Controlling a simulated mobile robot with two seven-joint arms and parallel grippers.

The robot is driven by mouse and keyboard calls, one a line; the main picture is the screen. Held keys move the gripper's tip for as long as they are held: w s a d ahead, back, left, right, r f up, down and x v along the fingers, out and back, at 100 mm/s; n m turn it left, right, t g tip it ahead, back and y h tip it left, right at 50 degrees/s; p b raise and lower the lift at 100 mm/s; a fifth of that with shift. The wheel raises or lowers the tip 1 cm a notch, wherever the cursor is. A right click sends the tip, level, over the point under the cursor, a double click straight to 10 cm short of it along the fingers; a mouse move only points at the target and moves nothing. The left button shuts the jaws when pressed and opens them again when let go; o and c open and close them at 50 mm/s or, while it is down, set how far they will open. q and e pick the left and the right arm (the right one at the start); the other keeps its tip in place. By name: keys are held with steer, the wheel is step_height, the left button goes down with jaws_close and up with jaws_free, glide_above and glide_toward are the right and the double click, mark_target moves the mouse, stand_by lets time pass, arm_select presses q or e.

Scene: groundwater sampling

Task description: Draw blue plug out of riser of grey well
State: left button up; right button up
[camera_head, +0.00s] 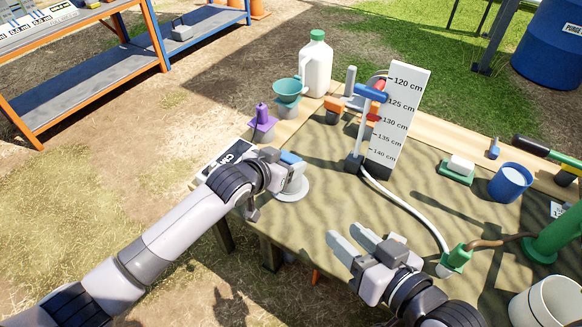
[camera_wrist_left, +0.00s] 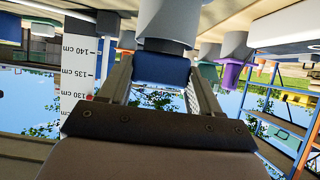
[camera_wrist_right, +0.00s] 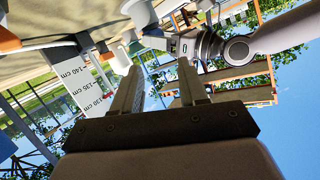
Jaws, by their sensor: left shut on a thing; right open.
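The grey well is a short grey riser (camera_head: 294,180) on a round base plate (camera_head: 293,194) near the table's left side. My left gripper (camera_head: 284,163) is at the top of the riser and shut on the blue plug (camera_head: 291,157). My right gripper (camera_head: 343,233) is open and empty over the table's front part, right of the well.
A purple-topped piece (camera_head: 262,122), a teal funnel (camera_head: 287,88) and a white jug (camera_head: 316,68) stand behind the well. A white scale board (camera_head: 398,115) and a pale hose (camera_head: 405,205) are to the right. The table (camera_head: 335,185) between well and board is clear.

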arm_select(q)
steer(key=shift+r+p, duration=0.6)
steer(key=shift+r, duration=0.05)
steer(key=shift+r+p, duration=0.85)
steer(key=shift+p, duration=0.05)
steer(key=shift+r+p, duration=0.5)
steer(key=shift+p, duration=0.1)
steer(key=shift+r+p, duration=1.1)
steer(key=shift+p, duration=0.15)
arm_select(e)
steer(key=shift+s+d+r+n+g+h, duration=0.15)
steer(key=shift+s+d+h, duration=0.1)
steer(key=shift+d+h, duration=0.4)
steer(key=shift+s+d+r+n+g+h, duration=0.15)
steer(key=shift+s+d+h, duration=0.2)
steer(key=shift+d, duration=0.45)
steer(key=shift+s+d+r+n+h, duration=0.1)
steer(key=shift+s+d+r+h, duration=0.05)
steer(key=shift+d+h, duration=0.5)
arm_select(q)
steer(key=shift+s+r, duration=0.1)
